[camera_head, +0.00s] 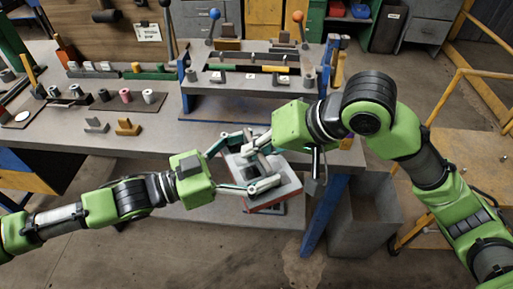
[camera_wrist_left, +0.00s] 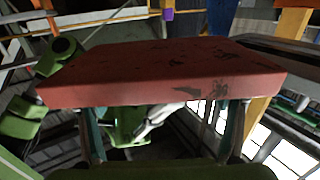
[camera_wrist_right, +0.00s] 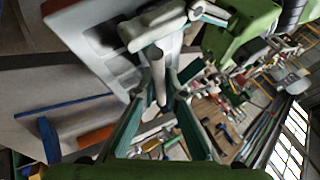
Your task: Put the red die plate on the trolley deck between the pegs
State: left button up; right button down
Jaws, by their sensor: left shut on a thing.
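The red die plate (camera_head: 277,200) shows a grey top and a red edge in the head view, in front of the workbench. Its red face (camera_wrist_left: 160,78) fills the upper left wrist view. My left gripper (camera_head: 232,168) is shut on the plate, its fingers wide apart. My right gripper (camera_head: 256,150) is above the plate's far part. In the right wrist view its fingers (camera_wrist_right: 160,92) stand apart on either side of a grey bar; contact is unclear. The trolley deck (camera_head: 480,155) is at the right, with small pegs (camera_head: 475,160), partly hidden by my right arm.
The workbench (camera_head: 150,118) carries several small parts and a raised press-like rack (camera_head: 250,85) with blue and orange knobs. A grey bin (camera_head: 365,220) stands between bench and trolley. A yellow trolley rail (camera_head: 440,105) rises beside the deck. The floor in front is clear.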

pick_arm(q)
jog(key=o, duration=2)
jog(key=shift+r, duration=0.25)
jog(key=shift+o, duration=0.2)
jog(key=shift+a+f, duration=0.1)
jog(key=shift+f, duration=0.05)
